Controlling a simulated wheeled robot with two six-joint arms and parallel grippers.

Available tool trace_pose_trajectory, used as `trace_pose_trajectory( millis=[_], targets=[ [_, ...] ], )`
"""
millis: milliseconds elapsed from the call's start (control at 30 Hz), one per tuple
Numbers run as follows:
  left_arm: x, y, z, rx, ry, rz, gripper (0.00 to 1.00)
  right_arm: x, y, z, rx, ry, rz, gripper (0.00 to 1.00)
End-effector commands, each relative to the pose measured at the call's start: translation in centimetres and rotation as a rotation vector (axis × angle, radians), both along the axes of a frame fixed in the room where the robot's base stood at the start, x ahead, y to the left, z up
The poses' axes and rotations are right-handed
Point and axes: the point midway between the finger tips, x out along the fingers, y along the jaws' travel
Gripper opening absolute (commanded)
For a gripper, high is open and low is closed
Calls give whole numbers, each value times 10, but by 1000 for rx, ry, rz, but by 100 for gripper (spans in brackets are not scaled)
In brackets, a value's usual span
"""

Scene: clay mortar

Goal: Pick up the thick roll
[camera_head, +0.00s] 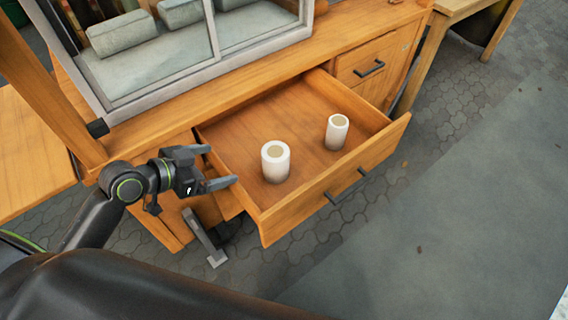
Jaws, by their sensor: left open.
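Two white rolls stand upright in an open wooden drawer (307,92). The thicker roll (275,168) is at the front left, nearer to me, with its hollow core facing up. The thinner roll (336,138) stands behind it to the right, clearly apart. My left gripper (222,166) is open and empty. It is just left of the drawer's left wall, to the left of the thick roll and not touching it. My right gripper is not in view.
The drawer's front panel with a dark handle (348,187) juts out toward me. A glass-fronted case with grey cushion-like items (120,33) stands on the wooden cabinet. A closed drawer (365,62) is at the right. Paved floor (440,130) is clear to the right.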

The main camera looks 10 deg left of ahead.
Motion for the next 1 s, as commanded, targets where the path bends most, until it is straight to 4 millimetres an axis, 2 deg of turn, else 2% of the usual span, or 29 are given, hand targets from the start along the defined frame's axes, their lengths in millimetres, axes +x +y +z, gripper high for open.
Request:
trace_pose_trajectory(
  millis=[100, 233, 1000],
  targets=[
    [-5, -10, 10, -2, -20, -43, 91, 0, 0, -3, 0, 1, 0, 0],
    [1, -16, 8, -6, -25, -47, 91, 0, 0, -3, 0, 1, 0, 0],
    [76, -74, -45, -5, -21, -46, 91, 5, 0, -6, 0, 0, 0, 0]
  ],
)
